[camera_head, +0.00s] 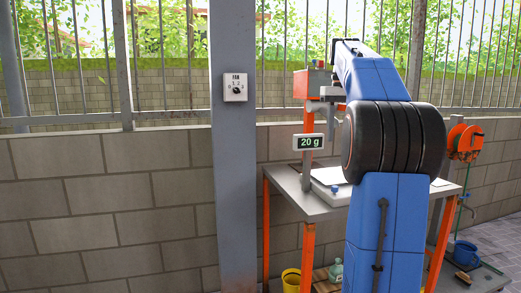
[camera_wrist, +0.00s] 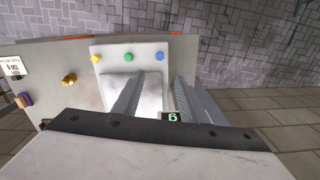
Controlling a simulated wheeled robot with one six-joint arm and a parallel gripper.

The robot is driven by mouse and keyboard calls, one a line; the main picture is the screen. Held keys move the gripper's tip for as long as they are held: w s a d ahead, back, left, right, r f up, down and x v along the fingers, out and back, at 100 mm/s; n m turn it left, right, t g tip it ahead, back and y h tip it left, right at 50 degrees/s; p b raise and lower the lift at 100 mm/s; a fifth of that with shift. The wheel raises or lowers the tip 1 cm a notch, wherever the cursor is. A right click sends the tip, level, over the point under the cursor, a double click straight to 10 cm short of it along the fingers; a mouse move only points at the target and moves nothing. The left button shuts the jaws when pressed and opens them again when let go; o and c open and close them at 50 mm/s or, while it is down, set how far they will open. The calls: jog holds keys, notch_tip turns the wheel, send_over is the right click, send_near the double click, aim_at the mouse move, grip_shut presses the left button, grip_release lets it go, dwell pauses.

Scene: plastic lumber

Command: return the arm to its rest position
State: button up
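My blue arm (camera_head: 385,215) with its dark ribbed joint stands upright in front of the table in the head view and bends away at the top. The arm hides much of the table, and I cannot make out my fingertips there. In the wrist view my gripper (camera_wrist: 157,82) is open. Its two grey fingers stand apart with nothing visible between them. Beyond them lies a white board (camera_wrist: 105,68) with yellow, green and blue knobs along its far edge.
A metal table (camera_head: 288,180) with orange legs carries a display (camera_head: 308,142) reading 20 g. An orange box (camera_head: 312,83) is above it. A grey post (camera_head: 233,150) with a dial switch stands left.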

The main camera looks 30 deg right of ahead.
jog(key=shift+a, duration=0.1)
jog(key=s+a+f+n+t, duration=0.15)
jog(key=a+f, duration=0.25)
jog(key=a, duration=0.4)
jog(key=s+a+f, duration=0.3)
jog(key=a+f, duration=0.1)
jog(key=a, duration=0.3)
jog(key=s+a+f+n+t, duration=0.1)
jog(key=s+a+f, duration=0.2)
jog(key=a+f, duration=0.35)
jog(key=s+a+f+n+t, duration=0.1)
jog(key=s+a+f, duration=0.6)
jog(key=f, duration=0.3)
jog(key=s+a+f+n+t, duration=0.1)
jog(key=s+a+f, duration=0.6)
jog(key=f, duration=0.3)
jog(key=shift+d, duration=0.1)
